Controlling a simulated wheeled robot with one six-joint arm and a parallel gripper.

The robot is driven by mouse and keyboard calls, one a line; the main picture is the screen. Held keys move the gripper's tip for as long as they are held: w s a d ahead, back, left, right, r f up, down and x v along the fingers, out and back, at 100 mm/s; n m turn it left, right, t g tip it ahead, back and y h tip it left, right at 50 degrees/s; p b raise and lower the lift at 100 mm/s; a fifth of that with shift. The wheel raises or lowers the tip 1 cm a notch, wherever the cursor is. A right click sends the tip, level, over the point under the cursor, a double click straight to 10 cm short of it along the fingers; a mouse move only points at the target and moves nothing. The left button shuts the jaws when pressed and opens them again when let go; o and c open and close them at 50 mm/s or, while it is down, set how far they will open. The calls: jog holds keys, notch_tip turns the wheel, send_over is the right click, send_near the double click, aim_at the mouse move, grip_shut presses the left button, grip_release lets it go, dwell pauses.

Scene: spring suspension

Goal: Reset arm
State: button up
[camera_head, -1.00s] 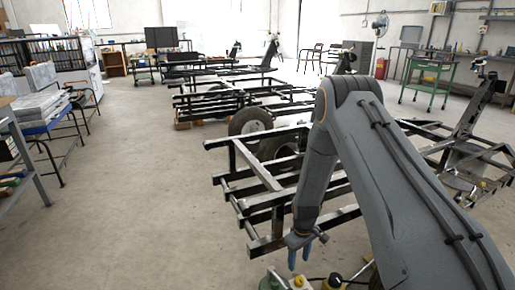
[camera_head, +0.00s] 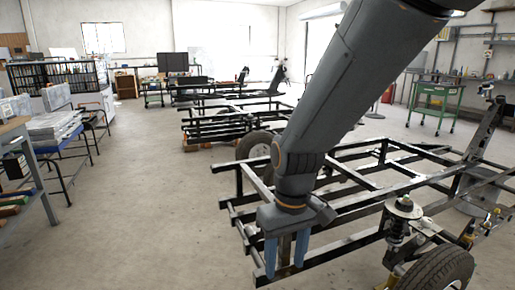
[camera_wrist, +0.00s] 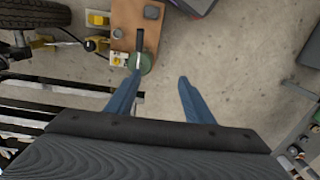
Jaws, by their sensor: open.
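My gripper (camera_head: 286,262) hangs with its fingers pointing down, in front of the near black metal frame (camera_head: 233,222). Its two blue fingers are apart with nothing between them. In the wrist view, my gripper (camera_wrist: 160,78) is open above bare concrete floor. A spring suspension unit (camera_head: 401,226) stands upright on the frame to the right of my gripper, above a black tyre (camera_head: 440,272). My arm hides part of the frame.
In the wrist view, a brown board (camera_wrist: 128,42) with yellow and green parts lies beyond the left finger, and a tyre (camera_wrist: 35,12) is at top left. More frames (camera_head: 205,128) stand behind. A shelf unit (camera_head: 28,160) is at left. The left-centre floor is clear.

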jog(key=s+r, duration=0.5)
jog(key=s, duration=0.7)
jog(key=d+r+m+p, duration=0.4)
jog(key=d+r+p, duration=0.9)
jog(key=p, duration=0.9)
notch_tip(320, 180, up, 2)
jog(key=shift+s+d+r+m+p, duration=0.1)
jog(key=shift+s+d+m+p, duration=0.05)
jog(key=shift+m+p, duration=0.25)
